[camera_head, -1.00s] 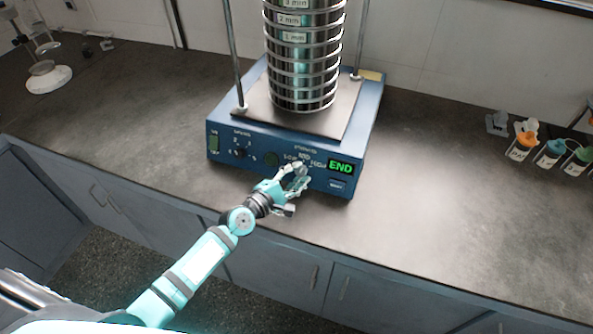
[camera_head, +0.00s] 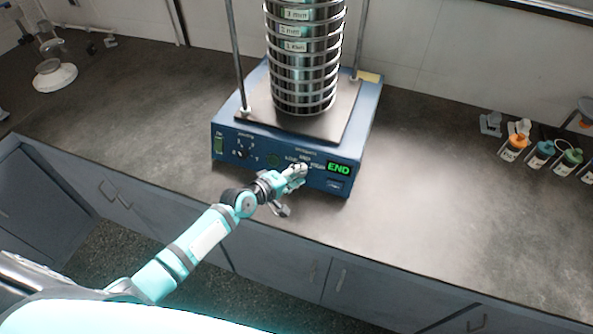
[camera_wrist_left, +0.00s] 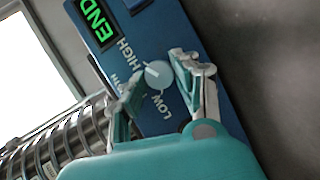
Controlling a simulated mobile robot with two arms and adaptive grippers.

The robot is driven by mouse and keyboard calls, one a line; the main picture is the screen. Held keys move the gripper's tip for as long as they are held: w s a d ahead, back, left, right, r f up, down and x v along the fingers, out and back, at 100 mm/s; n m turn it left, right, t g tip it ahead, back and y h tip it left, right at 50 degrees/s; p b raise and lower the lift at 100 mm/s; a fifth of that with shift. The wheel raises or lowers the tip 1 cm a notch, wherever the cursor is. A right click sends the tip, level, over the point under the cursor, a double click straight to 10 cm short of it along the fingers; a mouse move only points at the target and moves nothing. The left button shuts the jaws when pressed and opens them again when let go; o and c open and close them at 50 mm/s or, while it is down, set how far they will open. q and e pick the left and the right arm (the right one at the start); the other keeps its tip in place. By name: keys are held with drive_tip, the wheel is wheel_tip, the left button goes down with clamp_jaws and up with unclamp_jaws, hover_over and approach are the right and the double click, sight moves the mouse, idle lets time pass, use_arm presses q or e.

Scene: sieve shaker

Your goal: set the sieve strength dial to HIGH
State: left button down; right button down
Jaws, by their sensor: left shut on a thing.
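The blue sieve shaker base (camera_head: 228,146) stands on the counter, its front panel facing me. The sieve strength dial (camera_wrist_left: 158,74) is a small round grey knob with LOW, MED and HIGH lettering around it; in the left wrist view it sits between my fingers. A pale mark shows on its face, but I cannot tell exactly which label it points to. My left gripper (camera_head: 297,173) is at the panel, shut on the dial, and covers it in the head view. A green END display (camera_head: 339,169) is right of the dial. My right gripper is not in view.
A tall stack of metal sieves (camera_head: 304,75) stands on the shaker between two rods. Another knob (camera_head: 243,153) is at the panel's left. Several small capped bottles (camera_head: 541,153) stand at the right. The counter (camera_head: 430,190) between is clear.

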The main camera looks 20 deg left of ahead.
use_arm(q)
drive_tip(key=shift+f, duration=0.1)
idle(0.4)
drive_tip(key=c, duration=1)
unclamp_jaws()
drive_tip(key=shift+s, duration=0.1)
drive_tip(key=v, duration=1.2)
